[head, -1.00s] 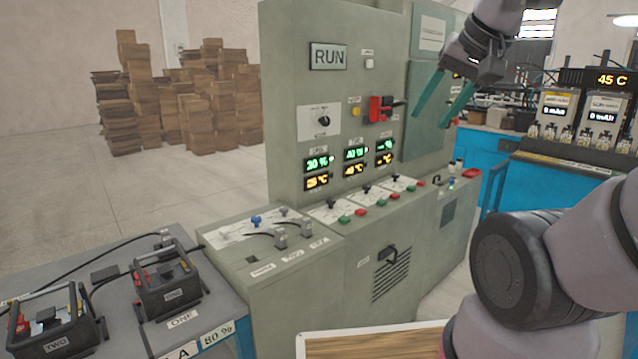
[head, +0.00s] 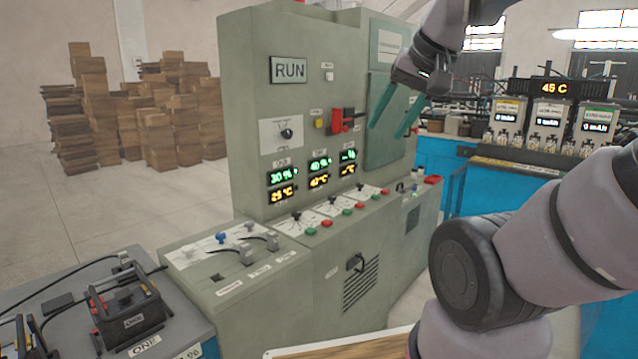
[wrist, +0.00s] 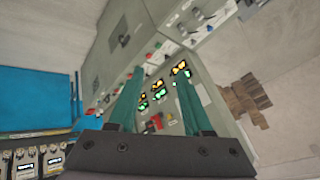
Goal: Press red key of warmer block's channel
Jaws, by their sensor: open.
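A grey-green cabinet (head: 232,120) carries three display pairs. The left display (head: 283,179) reads 30 % and about 25 °C. The middle display (head: 319,172) reads 40 % and about 40 °C. The right display (head: 348,162) shows dashes. On the ledge below, each column has a green and a red key: left red key (head: 327,224), middle red key (head: 360,206), right red key (head: 385,191). My gripper (head: 388,130), with teal fingers, is open and empty, above the ledge's right part. In the wrist view my gripper (wrist: 160,78) points toward the panel. Battery block ONE (head: 130,318) sits at lower left.
A red switch handle (head: 342,120) juts from the cabinet front. Black levers stand on the ledge behind the keys. Cable connectors (head: 246,254) sit on the left ledge. A blue bench (head: 440,165) with meters stands at right. Open floor lies at the left.

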